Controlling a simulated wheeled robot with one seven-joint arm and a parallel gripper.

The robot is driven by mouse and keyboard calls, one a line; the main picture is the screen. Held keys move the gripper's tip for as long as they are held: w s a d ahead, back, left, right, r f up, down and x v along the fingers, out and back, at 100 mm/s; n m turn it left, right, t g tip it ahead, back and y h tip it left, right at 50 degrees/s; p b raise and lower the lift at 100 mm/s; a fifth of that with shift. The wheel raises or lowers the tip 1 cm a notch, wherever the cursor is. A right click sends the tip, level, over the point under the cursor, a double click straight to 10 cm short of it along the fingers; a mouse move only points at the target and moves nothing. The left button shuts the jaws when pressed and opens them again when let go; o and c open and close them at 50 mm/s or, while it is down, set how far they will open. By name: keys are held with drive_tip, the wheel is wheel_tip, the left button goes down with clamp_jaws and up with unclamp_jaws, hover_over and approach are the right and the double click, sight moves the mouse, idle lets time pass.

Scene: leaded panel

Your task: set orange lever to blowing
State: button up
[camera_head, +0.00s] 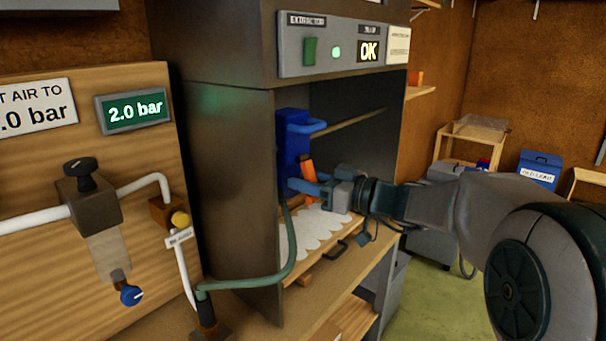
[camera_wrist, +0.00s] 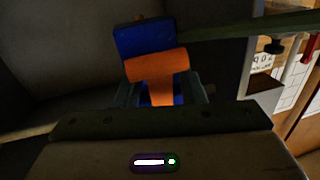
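The orange lever (camera_head: 308,171) sits on a blue valve body (camera_head: 292,135) inside the dark hood. In the head view the lever leans, its lower end close to my gripper (camera_head: 330,190). In the wrist view the orange lever (camera_wrist: 155,66) shows in front of the blue body (camera_wrist: 145,38), its narrower stem running down between the fingers of my gripper (camera_wrist: 162,95). The fingers stand apart on either side of the stem, with blue showing in the gaps. The fingertips are partly hidden in the head view, and contact with the lever cannot be made out.
The hood's left wall (camera_head: 230,180) stands close by. A green hose (camera_head: 290,250) loops out of the opening. A white scalloped sheet (camera_head: 315,228) lies below my gripper. A rod (camera_head: 350,122) runs rightward from the blue body. A gauge (camera_head: 133,110) reads 2.0 bar.

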drive_tip(key=shift+w+a, duration=0.2)
drive_tip(key=shift+a, duration=0.25)
clamp_jaws()
